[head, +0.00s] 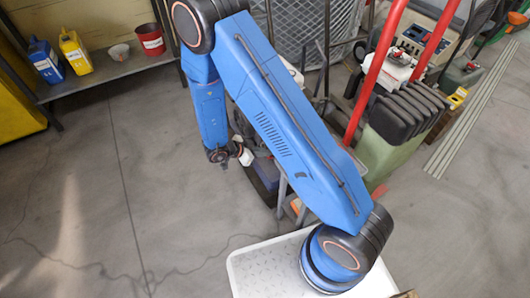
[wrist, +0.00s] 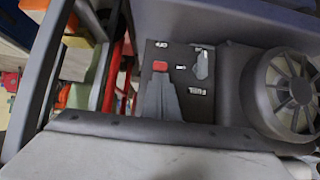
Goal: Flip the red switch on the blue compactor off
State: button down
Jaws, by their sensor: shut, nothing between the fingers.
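The red switch (wrist: 160,66) sits on a dark panel (wrist: 207,103) with white printed marks, seen in the wrist view. My gripper (wrist: 160,78) is shut and empty; its grey tapered fingers end just below the switch in the picture. I cannot tell whether they touch it or which way the switch is tipped. The panel is set in a grey housing (wrist: 232,22), and no blue shows on it. In the head view my gripper (head: 221,158) hangs at the lower end of my blue arm, which hides much of what lies behind it.
A round grey grille (wrist: 285,90) is right of the panel. A grey frame (wrist: 40,75) runs along its left. In the head view a shelf (head: 110,65) holds a blue can (head: 45,62), a yellow can (head: 75,52) and a red pot (head: 150,40). Floor left of my arm is clear.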

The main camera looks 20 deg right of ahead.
jog(key=shift+a+f, duration=0.1)
jog(key=shift+f, duration=0.05)
jog(key=f+h, duration=0.1)
jog(key=h, duration=0.1)
jog(key=a+f+h, duration=0.1)
jog(key=h, duration=0.1)
jog(key=a+f+t+h, duration=0.1)
jog(key=h, duration=0.1)
jog(key=shift+s+f, duration=0.15)
jog(key=shift+s, duration=0.05)
dwell(0.4)
